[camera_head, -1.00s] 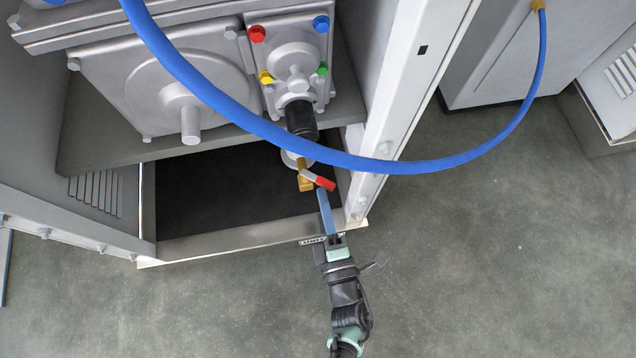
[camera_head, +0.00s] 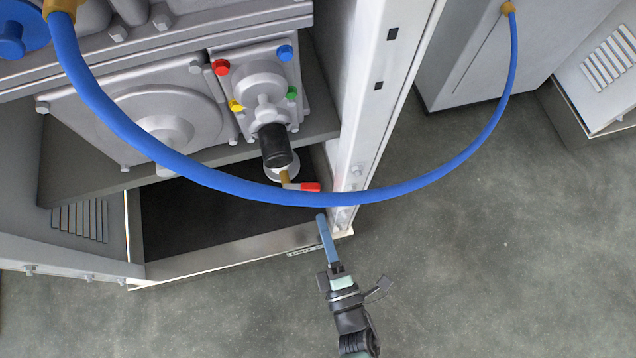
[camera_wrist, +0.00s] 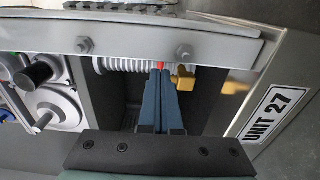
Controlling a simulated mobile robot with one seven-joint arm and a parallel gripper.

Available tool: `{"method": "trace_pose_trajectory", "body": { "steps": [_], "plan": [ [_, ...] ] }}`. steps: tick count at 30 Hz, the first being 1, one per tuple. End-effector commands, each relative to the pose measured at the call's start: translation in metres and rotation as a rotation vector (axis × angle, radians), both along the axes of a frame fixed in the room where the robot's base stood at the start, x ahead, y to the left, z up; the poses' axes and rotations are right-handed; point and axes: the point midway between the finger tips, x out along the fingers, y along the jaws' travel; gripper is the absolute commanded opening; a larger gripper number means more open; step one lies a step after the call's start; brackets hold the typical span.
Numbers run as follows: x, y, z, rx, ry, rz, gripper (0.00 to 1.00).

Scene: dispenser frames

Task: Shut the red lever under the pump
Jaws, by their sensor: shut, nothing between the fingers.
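The red lever (camera_head: 309,187) has a grey shank and lies nearly level in the head view, pointing right from a brass fitting (camera_head: 285,177) under the pump (camera_head: 262,87). The blue hose hides the lower part of the fitting. My gripper (camera_head: 322,216) has long blue fingers, shut and empty, with the tips just below and right of the lever's red end. In the wrist view the shut fingers (camera_wrist: 161,74) point at a small bit of the red lever (camera_wrist: 160,65), with the brass fitting (camera_wrist: 185,78) to their right. Contact cannot be told.
A blue hose (camera_head: 400,190) loops across the cabinet front, over the fitting area. The cabinet's white right post (camera_head: 375,110) and lower front sill (camera_head: 215,258) border the dark opening. A black cylinder (camera_head: 275,145) hangs under the pump.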

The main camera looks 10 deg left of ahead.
Motion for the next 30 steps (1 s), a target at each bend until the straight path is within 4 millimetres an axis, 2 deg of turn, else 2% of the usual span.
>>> {"method": "trace_pose_trajectory", "body": {
  "steps": [1,6,12,30],
  "plan": [
    [-0.012,-0.006,0.003,-0.001,0.006,-0.002,0.0],
    [-0.043,-0.023,0.002,-0.001,0.003,-0.002,0.0],
    [-0.066,-0.035,0.001,0.0,0.001,0.0,0.0],
    [-0.072,-0.038,0.0,0.0,-0.001,0.0,0.0]
  ]
}}
